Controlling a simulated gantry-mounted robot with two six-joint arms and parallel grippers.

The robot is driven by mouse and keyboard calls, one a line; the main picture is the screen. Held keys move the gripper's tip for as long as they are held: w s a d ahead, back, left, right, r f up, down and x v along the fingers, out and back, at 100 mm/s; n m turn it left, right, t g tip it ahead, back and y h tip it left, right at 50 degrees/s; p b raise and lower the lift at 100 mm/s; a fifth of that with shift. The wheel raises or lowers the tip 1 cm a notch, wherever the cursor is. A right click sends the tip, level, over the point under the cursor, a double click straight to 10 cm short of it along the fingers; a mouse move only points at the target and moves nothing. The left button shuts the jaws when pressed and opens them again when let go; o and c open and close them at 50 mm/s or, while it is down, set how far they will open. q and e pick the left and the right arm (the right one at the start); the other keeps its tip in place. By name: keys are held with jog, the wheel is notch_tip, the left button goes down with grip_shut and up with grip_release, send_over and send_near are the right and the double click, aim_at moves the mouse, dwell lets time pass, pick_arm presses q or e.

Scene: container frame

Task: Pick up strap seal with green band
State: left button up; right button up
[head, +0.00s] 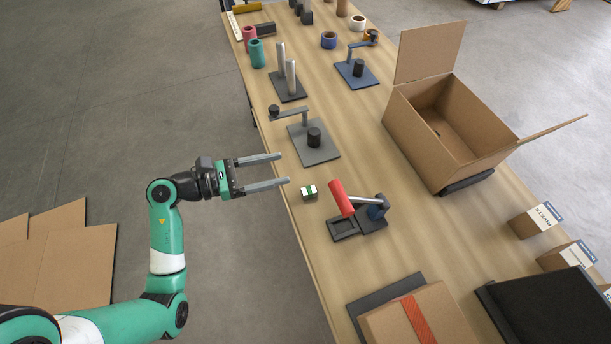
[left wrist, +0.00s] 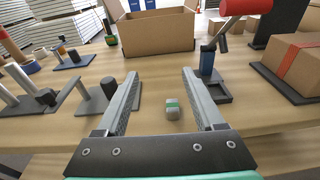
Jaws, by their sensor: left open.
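The strap seal with green band (head: 309,192) is a small pale block with a green stripe. It sits on the wooden table near its left edge. My right gripper is not in view.
A red-handled tool (head: 342,198) on a dark base stands right of the seal. A grey plate with a black post (head: 314,137) is behind it. An open cardboard box (head: 430,150) and a taped box (head: 380,325) are farther right. Table around the seal is clear.

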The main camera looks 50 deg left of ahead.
aim_at(305, 191)
pick_arm(q)
jog(key=s+f+g, duration=0.3)
jog(key=s+f, duration=0.1)
jog(key=f, duration=0.4)
jog(key=shift+y, duration=0.3)
jog(key=b+x, duration=0.2)
jog(key=x, duration=0.3)
jog(key=shift+w+d+f, duration=0.1)
jog(key=shift+w, duration=0.5)
jog(key=shift+w+d+f, duration=0.2)
jog(key=b+x, duration=0.2)
jog(key=x, duration=0.2)
jog(key=shift+w+a, duration=0.1)
jog(key=shift+w, duration=0.25)
grip_shut()
